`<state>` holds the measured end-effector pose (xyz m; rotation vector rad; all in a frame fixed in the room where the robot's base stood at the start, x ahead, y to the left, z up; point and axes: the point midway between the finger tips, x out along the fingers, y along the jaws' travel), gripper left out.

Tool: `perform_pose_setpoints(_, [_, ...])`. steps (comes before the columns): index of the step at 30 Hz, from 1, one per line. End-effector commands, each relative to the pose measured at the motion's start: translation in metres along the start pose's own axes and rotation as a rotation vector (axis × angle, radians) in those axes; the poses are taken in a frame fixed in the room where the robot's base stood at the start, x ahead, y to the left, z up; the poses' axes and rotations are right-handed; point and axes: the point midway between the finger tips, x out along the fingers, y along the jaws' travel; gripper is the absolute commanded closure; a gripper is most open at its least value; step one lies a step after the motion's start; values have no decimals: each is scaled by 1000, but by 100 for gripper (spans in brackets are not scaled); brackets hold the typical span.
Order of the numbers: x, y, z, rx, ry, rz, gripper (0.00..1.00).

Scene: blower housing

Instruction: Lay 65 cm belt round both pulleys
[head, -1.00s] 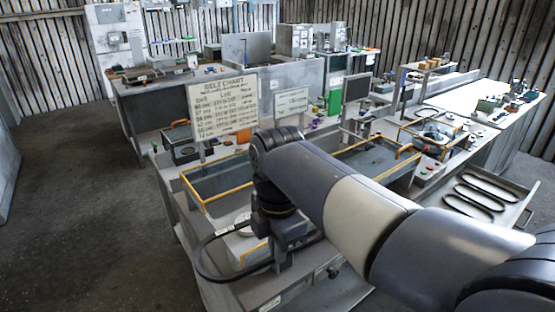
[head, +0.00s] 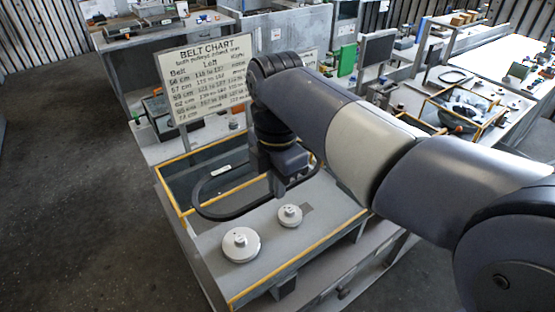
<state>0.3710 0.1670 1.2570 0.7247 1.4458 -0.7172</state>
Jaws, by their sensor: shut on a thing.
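My gripper (head: 280,190) is shut on a black belt (head: 207,213), which hangs as one wide loop, mostly to the left of the jaws. The belt shows above the back part of the yellow-edged housing (head: 222,285), beyond the pulleys in the picture. A larger pale pulley (head: 240,246) and a smaller pale pulley (head: 290,216) sit on the grey plate, side by side and uncovered. The belt is around neither pulley. My wrist hides part of the loop's far side. Its exact height above the plate is unclear.
A belt chart board (head: 200,72) stands behind the housing, partly hidden by my arm. A dark monitor (head: 376,50) and a yellow-framed box (head: 462,108) stand to the right. The plate around the pulleys is clear.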

Motion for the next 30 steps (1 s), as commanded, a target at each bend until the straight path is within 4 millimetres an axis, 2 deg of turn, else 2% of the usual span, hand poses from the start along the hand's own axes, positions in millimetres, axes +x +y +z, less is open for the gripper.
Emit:
perform_pose_setpoints(8, [19,0,0,0,0,-3,100])
perform_pose_setpoints(30, [114,0,0,0,0,0,100])
